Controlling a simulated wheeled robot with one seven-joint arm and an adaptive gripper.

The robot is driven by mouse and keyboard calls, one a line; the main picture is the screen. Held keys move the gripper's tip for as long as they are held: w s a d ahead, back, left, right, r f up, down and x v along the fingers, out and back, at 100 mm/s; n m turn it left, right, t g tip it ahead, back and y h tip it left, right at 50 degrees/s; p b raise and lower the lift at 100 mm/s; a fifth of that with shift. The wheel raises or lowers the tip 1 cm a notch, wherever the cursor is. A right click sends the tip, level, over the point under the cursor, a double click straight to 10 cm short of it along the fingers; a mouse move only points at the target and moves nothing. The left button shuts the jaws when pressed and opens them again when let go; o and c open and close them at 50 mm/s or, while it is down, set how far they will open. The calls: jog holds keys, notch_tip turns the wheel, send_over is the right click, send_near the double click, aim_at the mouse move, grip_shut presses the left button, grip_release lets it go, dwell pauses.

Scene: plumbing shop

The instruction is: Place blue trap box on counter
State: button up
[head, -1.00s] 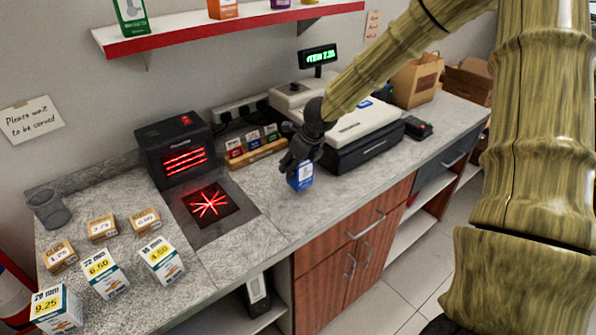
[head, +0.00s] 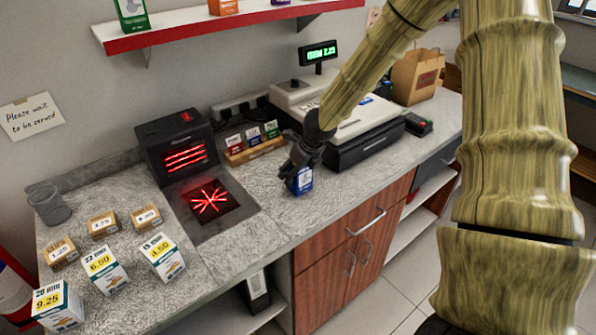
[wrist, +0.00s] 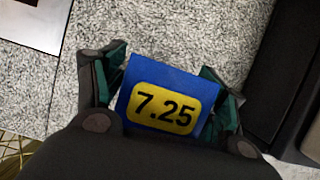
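The blue trap box (head: 301,181) is at the front part of the grey counter (head: 330,187), right of the scanner window. In the wrist view its blue top with a yellow 7.25 label (wrist: 163,107) lies between the two finger pads. My gripper (head: 301,165) points down and is shut on the box; the fingers (wrist: 168,90) flank it on both sides. The box sits slightly turned between the pads. It is at or just above the counter surface; I cannot tell whether its bottom touches.
A scanner with a red-lit window (head: 210,201) is to the left. Several priced boxes (head: 103,268) stand at the far left. A rack of small boxes (head: 255,148) is behind. The cash register (head: 365,145) is close on the right. Bare counter lies around the gripper.

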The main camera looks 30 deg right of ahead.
jog(key=shift+o, duration=0.4)
jog(key=shift+r, duration=0.1)
jog(key=shift+s+r, duration=0.1)
jog(key=shift+r, duration=0.3)
jog(key=v, duration=1.1)
jog(key=shift+r, duration=0.15)
